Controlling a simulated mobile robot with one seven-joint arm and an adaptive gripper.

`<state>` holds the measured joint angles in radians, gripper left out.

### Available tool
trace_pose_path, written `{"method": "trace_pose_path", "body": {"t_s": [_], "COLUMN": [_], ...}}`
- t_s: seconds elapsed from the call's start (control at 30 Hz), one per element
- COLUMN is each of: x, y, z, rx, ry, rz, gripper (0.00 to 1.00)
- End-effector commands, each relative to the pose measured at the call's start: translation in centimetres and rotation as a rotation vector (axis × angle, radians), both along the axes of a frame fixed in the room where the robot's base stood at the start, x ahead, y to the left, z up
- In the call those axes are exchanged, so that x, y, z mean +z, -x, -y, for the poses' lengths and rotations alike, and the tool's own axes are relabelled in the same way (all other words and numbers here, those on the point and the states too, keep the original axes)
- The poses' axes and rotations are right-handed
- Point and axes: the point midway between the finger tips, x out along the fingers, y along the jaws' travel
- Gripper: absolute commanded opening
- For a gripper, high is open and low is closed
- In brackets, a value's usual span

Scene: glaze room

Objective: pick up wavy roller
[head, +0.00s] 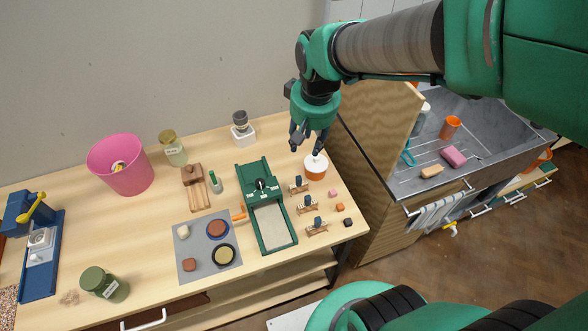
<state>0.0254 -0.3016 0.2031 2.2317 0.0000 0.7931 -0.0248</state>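Three small rollers with dark blue-grey tops and brown wooden parts stand in a row near the right side of the wooden table: a far one (297,184), a middle one (306,204) and a near one (316,227). They are too small for me to tell which has the wavy pattern. My gripper (307,150) points down above the back right of the table, beyond the rollers. Its two fingers are apart with nothing seen between them. It is clear of all three rollers.
An orange-and-white round pot (315,173) stands close below my gripper, behind the rollers. A green press (265,205) lies left of them. Small coloured blocks (340,207) lie to their right. A wooden panel (375,120) and sink (480,140) stand beyond the table's right edge.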

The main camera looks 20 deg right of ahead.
Motion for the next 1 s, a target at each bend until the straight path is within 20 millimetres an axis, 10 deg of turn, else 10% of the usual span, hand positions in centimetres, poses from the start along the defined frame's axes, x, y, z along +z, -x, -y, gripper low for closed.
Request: {"method": "trace_pose_path", "body": {"t_s": [0.6,1.0], "x": [-12.0,-13.7], "y": [-7.5,-8.0], "z": [1.1,1.3], "rx": [0.000,0.000], "ry": [-0.004,-0.005], "rz": [-0.195,-0.215], "gripper": [0.38,0.38]}}
